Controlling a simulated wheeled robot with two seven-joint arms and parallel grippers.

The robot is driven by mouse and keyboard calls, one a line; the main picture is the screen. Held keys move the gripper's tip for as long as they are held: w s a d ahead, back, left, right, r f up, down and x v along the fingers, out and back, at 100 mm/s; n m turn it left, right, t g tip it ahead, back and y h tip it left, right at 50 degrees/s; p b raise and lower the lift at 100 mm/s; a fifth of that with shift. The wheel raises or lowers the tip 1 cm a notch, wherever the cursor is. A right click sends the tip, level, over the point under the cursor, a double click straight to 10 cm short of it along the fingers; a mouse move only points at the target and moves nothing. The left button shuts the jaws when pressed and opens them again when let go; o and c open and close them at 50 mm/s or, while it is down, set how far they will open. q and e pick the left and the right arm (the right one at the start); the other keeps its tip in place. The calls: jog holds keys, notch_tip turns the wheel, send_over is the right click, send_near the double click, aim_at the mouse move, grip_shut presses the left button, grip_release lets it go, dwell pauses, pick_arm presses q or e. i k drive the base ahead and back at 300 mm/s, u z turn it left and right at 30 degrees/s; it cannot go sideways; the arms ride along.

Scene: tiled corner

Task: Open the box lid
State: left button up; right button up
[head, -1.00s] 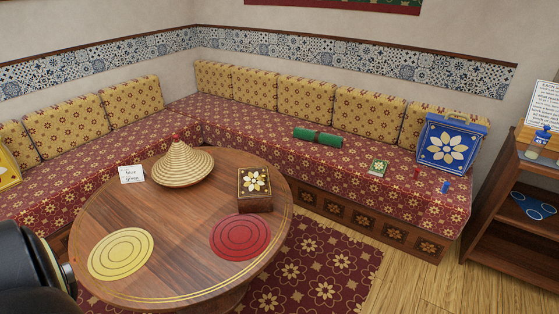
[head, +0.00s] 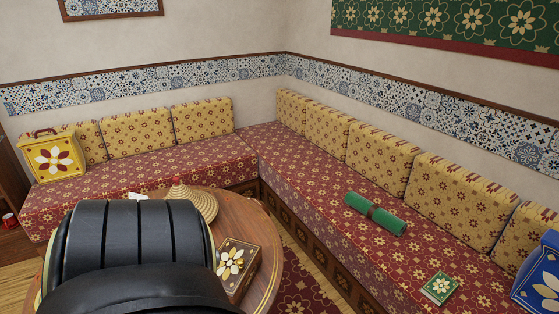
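A wooden box (head: 237,267) with a white flower on its lid stands on the round wooden table (head: 266,252). Its lid looks shut. Part of my own arm, black and rounded, covers much of the table in front of the box's left side. Neither gripper shows in the head view. A yellow box (head: 54,158) with a flower and a handle stands on the bench at the left. A blue box (head: 540,275) is cut by the right edge.
A woven cone (head: 190,199) stands on the table behind my arm. A red object (head: 10,219) sits on a shelf at the far left.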

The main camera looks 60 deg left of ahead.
aim_at(229, 261)
jog(key=i, duration=0.35)
jog(key=u, duration=3.5)
jog(key=i, duration=0.5)
jog(key=u, duration=0.05)
